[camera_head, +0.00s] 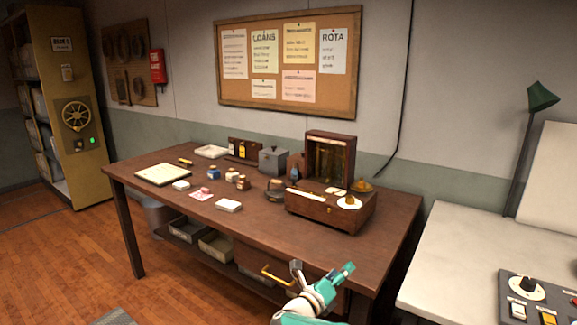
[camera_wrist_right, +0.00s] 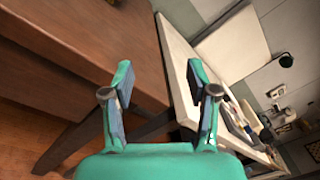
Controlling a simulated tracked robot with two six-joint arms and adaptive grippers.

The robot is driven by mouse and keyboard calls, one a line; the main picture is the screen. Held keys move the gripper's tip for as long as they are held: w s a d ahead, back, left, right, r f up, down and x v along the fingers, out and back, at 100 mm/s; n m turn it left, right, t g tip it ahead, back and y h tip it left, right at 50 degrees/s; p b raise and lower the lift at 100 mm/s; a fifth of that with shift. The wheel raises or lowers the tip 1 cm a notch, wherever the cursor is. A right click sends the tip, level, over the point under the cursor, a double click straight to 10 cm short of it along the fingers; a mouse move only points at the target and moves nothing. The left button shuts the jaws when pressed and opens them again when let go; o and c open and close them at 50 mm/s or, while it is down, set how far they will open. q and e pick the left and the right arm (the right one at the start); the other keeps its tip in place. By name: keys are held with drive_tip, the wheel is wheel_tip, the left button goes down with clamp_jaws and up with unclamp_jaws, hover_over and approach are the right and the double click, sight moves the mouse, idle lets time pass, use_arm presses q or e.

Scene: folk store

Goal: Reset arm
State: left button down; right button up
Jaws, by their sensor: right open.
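My right gripper (camera_head: 322,278) is at the bottom middle of the head view, in front of the wooden desk's (camera_head: 293,238) front edge and near its drawer with a yellow handle (camera_head: 277,276). In the right wrist view my right gripper (camera_wrist_right: 161,92) has its two fingers spread wide apart with nothing between them. The brown side of the desk (camera_wrist_right: 95,35) fills the upper left of that view. My left gripper does not show in either view.
A wooden box with scale pans (camera_head: 325,207), ink bottles (camera_head: 243,183) and a grey box (camera_head: 272,160) stand on the desk. A white table (camera_head: 470,255) with a control panel (camera_head: 535,300) is at right. A corkboard (camera_head: 290,62) hangs behind. Wooden floor (camera_head: 90,245) is open at left.

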drive_tip(key=f+n+y, duration=0.1)
drive_tip(key=f+n, duration=0.1)
drive_tip(key=f+n+y, duration=0.1)
drive_tip(key=f+n, duration=0.2)
drive_tip(key=d+f+n+y, duration=0.1)
drive_tip(key=f+n+y, duration=0.1)
drive_tip(key=n, duration=0.1)
drive_tip(key=shift+s+f+t, duration=0.25)
drive_tip(key=shift+f+t, duration=0.05)
drive_tip(key=s+f+n+g+y+p, duration=0.1)
drive_tip(key=s+f+n+g+y, duration=0.6)
drive_tip(key=s+f+n, duration=0.9)
drive_tip(key=s+a+f+n+g+y, duration=0.1)
drive_tip(key=s+f+n+g+y, duration=0.1)
drive_tip(key=s, duration=1.2)
drive_tip(key=s+a+f+n+g+y, duration=0.1)
drive_tip(key=s+n+g, duration=0.4)
drive_tip(key=s, duration=0.9)
drive_tip(key=shift+s+a+f+n+y+p, duration=0.3)
drive_tip(key=shift+f+n+y+p, duration=0.05)
drive_tip(key=shift+n+y, duration=0.45)
